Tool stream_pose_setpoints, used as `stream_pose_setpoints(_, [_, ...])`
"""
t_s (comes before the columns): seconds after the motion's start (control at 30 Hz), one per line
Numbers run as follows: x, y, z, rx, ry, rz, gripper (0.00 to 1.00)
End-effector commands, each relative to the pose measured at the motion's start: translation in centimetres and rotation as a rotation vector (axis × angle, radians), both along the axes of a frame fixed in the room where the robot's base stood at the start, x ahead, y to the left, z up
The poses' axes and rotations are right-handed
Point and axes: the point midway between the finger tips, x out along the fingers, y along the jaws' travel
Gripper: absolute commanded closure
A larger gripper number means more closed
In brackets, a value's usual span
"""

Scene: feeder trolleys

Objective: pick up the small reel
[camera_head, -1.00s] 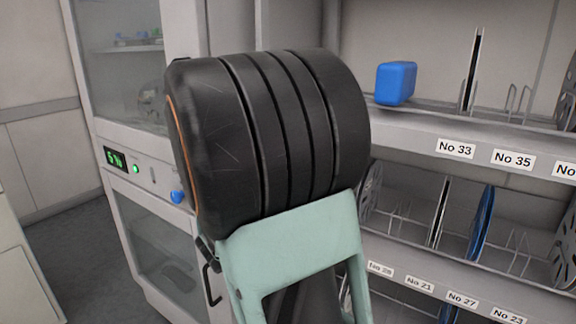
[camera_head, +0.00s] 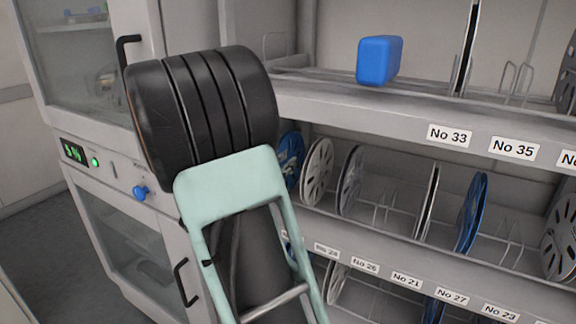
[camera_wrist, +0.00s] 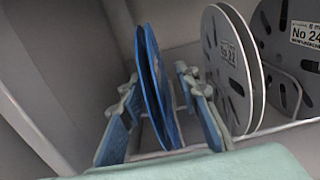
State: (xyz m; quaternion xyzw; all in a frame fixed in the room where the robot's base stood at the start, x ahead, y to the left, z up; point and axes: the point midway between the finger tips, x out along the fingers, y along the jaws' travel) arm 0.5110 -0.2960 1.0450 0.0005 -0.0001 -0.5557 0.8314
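In the wrist view my gripper (camera_wrist: 157,80) is open, with one finger on each side of a thin blue reel (camera_wrist: 152,75). The reel stands upright on edge in the shelf rack, and I see a gap to the fingers but cannot tell if either touches it. In the head view a blue reel (camera_head: 290,158) stands at the left end of the middle shelf, partly behind my arm, and my fingers are hidden there. A grey reel (camera_wrist: 228,70) stands just right of the right finger. The frames do not clearly show which reel is the small one.
Further grey reels (camera_head: 318,172) and another blue reel (camera_head: 470,212) stand along the middle shelf (camera_head: 400,235) between wire dividers. The upper shelf (camera_head: 350,100) holds a blue box (camera_head: 379,60). A cabinet (camera_head: 110,130) stands to the left. The shelf wall is close to the left finger.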

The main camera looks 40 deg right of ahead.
Motion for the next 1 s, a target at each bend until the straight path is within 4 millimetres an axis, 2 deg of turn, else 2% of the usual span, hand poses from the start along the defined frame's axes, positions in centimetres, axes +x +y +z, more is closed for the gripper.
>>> stream_pose_setpoints(0.17, [0.6,-1.3,0.0,-0.001,0.0,-0.002,0.7])
stream_pose_setpoints(0.43, [2.4,-4.6,0.1,-0.001,0.002,-0.001,0.7])
stream_pose_setpoints(0.73, [2.7,-5.1,0.2,0.0,0.001,0.0,0.7])
stream_pose_setpoints(0.77, [2.7,-5.2,0.2,0.0,0.001,0.0,0.71])
stream_pose_setpoints(1.0, [2.7,-5.1,0.2,0.0,0.001,0.0,0.98])
